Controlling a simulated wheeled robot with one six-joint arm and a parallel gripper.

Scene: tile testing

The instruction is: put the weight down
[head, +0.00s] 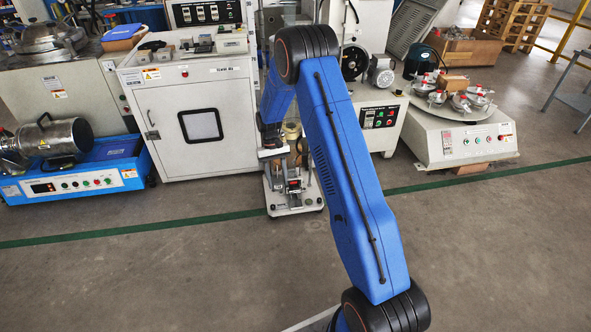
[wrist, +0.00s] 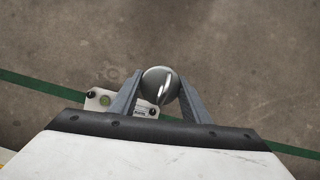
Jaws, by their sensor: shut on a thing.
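The weight (wrist: 157,78) is a round, grey metal piece with a bright ring or hook on top, seen in the wrist view. My gripper (wrist: 161,82) is shut on it, with one grey finger at each side. In the wrist view a white plate with a green bubble level (wrist: 105,100) lies below and left of the weight, partly covered by my left finger. I cannot tell whether the weight touches anything beneath it. In the head view my blue arm hides most of the area around my gripper, and I cannot make out the weight there.
A small test stand (head: 296,200) stands on the floor behind my arm. A white cabinet machine (head: 180,100) is left of it, and a machine with a round turntable (head: 455,135) is at right. Grey floor with a green line (head: 130,231) is clear in front.

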